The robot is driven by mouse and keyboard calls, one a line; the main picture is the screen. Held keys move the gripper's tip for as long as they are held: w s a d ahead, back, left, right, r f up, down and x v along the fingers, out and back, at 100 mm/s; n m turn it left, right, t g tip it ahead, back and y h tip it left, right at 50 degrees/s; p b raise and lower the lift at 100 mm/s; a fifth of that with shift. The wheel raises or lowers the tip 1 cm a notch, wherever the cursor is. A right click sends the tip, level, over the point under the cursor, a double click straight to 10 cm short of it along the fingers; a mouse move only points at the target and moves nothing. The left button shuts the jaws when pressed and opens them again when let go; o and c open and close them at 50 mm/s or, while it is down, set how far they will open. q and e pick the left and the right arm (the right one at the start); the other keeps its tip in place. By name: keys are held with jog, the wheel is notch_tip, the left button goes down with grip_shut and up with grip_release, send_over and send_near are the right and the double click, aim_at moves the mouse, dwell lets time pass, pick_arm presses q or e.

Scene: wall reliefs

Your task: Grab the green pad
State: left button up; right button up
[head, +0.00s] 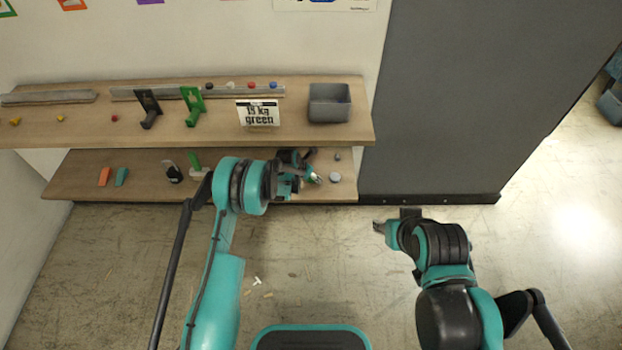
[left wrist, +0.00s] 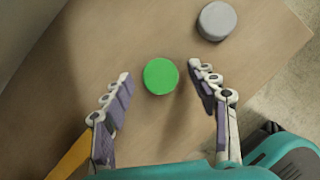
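The green pad (left wrist: 160,76) is a bright green disc on the wooden lower shelf (left wrist: 100,55) in the left wrist view. My left gripper (left wrist: 159,84) is open, with one finger on each side of the pad. A gap shows between the pad and each finger, and nothing is held. In the head view my left gripper (head: 312,166) is over the right part of the lower shelf, and the pad cannot be made out there. My right gripper (head: 379,227) is out to the right over the floor, away from the shelves; its fingers are too small to judge.
A grey disc (left wrist: 217,21) lies near the pad, toward the shelf edge; it also shows in the head view (head: 335,177). The upper shelf (head: 60,125) carries a sign reading "15 kg green" (head: 258,113), a grey bin (head: 329,103) and green and black brackets. A dark panel (head: 450,100) stands to the right.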

pick_arm(q)
jog(key=c, duration=0.6)
jog(key=shift+r, duration=0.15)
jog(key=shift+r, duration=0.25)
notch_tip(320, 180, up, 3)
jog(key=shift+r+p, duration=0.1)
jog(key=shift+p, duration=1.05)
jog(key=s+a, duration=0.3)
jog(key=s, duration=0.2)
jog(key=s+a+b, duration=0.1)
jog(key=s+a, duration=0.2)
jog(key=s, duration=0.2)
jog(key=s+a, duration=0.4)
jog(key=s, duration=0.1)
jog(key=shift+f, duration=0.25)
